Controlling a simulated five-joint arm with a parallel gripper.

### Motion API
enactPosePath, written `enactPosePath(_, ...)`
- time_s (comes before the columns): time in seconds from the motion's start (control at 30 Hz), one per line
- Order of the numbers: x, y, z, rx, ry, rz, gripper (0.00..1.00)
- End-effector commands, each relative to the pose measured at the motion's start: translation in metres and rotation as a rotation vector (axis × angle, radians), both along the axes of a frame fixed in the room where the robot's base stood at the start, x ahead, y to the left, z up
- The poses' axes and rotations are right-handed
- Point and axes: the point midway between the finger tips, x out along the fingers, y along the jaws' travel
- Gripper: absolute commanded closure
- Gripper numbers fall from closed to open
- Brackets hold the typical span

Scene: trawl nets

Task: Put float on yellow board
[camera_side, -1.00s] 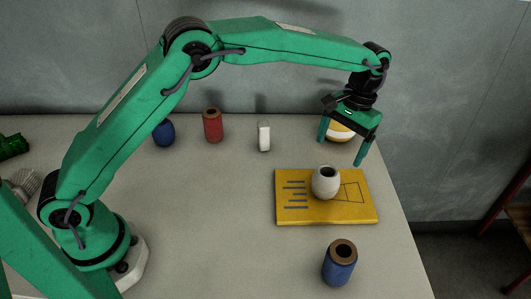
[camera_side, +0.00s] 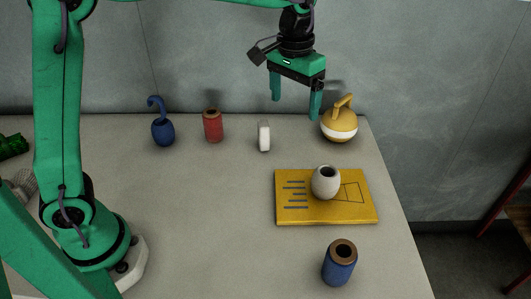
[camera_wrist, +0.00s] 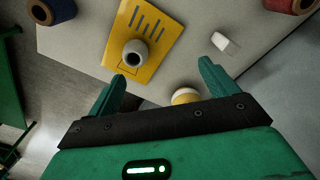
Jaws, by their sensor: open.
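The float looks to be the pale, egg-shaped piece (camera_side: 325,182) with a dark hole in its top. It stands upright on the yellow board (camera_side: 290,216), near the board's middle, and nothing holds it. In the wrist view the float (camera_wrist: 135,53) also sits on the board (camera_wrist: 160,22), beyond my fingers. My gripper (camera_side: 296,108) is open and empty, raised in the air behind the board, with its fingers pointing down. The wrist view shows the gap between its fingers (camera_wrist: 162,75).
A yellow-and-white ball with a handle (camera_side: 339,128) stands at the back right. A small white block (camera_side: 264,137), a red spool (camera_side: 213,127) and a blue hooked piece (camera_side: 163,132) stand along the back. A blue spool (camera_side: 339,264) stands in front. The table's middle left is clear.

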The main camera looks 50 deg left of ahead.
Motion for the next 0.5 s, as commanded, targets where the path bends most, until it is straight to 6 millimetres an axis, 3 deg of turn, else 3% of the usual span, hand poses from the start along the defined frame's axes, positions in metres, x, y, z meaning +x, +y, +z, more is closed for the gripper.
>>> enactPosePath(0.2,-0.039,0.031,0.024,-0.016,-0.083,0.001,0.14)
enactPosePath(0.5,-0.096,0.066,0.037,-0.024,-0.193,0.0,0.14)
